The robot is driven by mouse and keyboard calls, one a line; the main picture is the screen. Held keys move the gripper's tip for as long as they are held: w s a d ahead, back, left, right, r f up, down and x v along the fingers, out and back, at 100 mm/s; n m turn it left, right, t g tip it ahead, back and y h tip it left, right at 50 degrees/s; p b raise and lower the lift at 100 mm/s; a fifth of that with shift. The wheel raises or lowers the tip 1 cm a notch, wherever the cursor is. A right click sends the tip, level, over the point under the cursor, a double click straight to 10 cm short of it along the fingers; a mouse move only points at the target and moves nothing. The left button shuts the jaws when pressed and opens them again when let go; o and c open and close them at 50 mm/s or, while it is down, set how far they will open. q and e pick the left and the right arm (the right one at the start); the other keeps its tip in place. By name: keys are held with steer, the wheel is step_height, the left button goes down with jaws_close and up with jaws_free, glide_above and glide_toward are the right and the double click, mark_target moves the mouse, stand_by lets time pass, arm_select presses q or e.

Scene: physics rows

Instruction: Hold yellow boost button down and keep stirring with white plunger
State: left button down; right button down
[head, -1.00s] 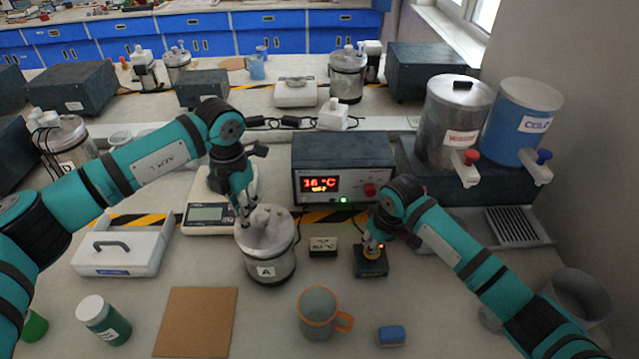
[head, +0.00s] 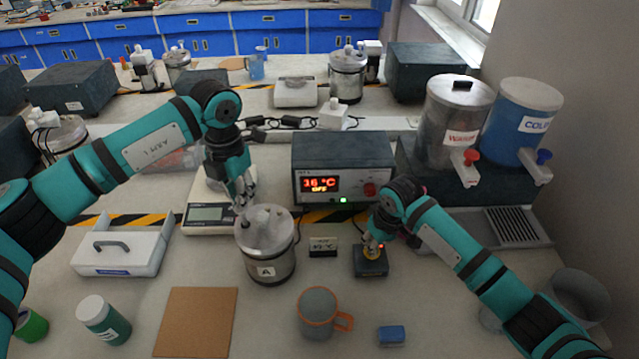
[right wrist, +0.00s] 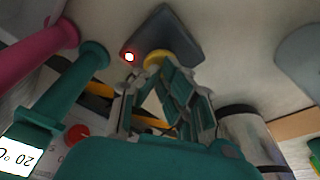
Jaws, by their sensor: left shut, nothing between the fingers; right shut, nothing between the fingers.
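A metal vessel labelled A (head: 266,262) stands mid-table with a pale lid (head: 268,232). Small fittings rise from the lid; the white plunger is hard to tell apart among them. My left gripper (head: 241,205) is shut and empty, just above the lid's back left edge; I cannot tell if it touches a fitting. The yellow boost button (right wrist: 157,60) sits on a dark box (head: 371,264). My right gripper (head: 374,246) is shut with its fingertips at the button, partly hiding it. In the right wrist view a red light (right wrist: 129,57) glows beside the button.
A control unit (head: 342,168) behind reads 16 °C and OFF. A scale (head: 207,214) stands behind left of the vessel. A grey mug (head: 317,312), blue block (head: 391,335) and brown mat (head: 197,322) are in front. A small labelled block (head: 323,246) lies between vessel and button box.

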mark_target(242, 211)
arm_select(q)
steer(key=shift+f, duration=0.15)
stand_by(0.5)
steer(key=shift+f, duration=2)
steer(key=shift+r, duration=2.15)
steer(key=shift+f, duration=2.1)
steer(key=shift+r, duration=2.1)
